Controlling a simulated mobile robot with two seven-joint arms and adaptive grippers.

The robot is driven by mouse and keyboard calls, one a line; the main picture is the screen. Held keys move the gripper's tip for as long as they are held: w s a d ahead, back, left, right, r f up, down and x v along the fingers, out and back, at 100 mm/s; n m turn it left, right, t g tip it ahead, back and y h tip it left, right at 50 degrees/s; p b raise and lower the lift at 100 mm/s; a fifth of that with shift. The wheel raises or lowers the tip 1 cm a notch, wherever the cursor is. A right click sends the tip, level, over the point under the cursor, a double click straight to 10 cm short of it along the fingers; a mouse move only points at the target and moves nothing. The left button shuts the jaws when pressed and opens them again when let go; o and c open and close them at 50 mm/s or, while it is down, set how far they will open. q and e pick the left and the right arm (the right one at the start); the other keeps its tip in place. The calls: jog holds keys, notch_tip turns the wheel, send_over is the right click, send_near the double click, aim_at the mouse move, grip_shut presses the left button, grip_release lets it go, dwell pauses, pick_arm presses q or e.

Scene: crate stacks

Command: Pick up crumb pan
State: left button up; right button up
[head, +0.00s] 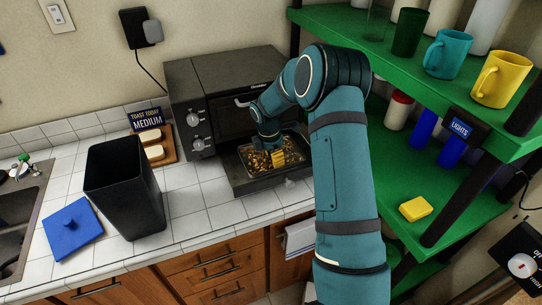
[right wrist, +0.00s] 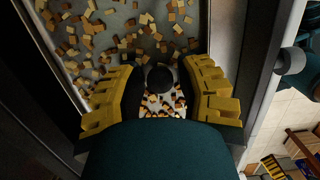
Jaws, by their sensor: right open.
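The crumb pan (head: 247,161) is a shallow metal tray strewn with brown and tan crumbs, at the front of the dark toaster oven (head: 222,80). In the right wrist view the pan (right wrist: 190,42) fills the upper middle. My right gripper (head: 277,160) is over the pan, yellow fingers pointing down. In its wrist view the open fingers (right wrist: 162,78) stand on either side of a dark round knob (right wrist: 159,79). I cannot tell whether they touch it. My arm hides part of the oven. My left gripper is not in view.
A tall black bin (head: 125,190) and its apparent blue lid (head: 73,229) are on the tiled counter at left. Bread slices lie on a board (head: 164,157) by the oven. A green shelf (head: 455,205) with mugs and a yellow sponge (head: 416,209) stands close at right.

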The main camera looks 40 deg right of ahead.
grip_shut()
jog(key=shift+r, duration=0.15)
jog(key=shift+s+r, duration=0.15)
jog(key=shift+r, duration=0.1)
notch_tip(320, 180, up, 6)
jog(key=shift+r, duration=0.15)
jog(key=s+a, duration=0.3)
jog(key=s, duration=0.6)
jog(key=s+a, duration=0.3)
jog(key=s, duration=0.6)
jog(key=shift+s+b, duration=0.35)
jog(key=shift+s, duration=0.05)
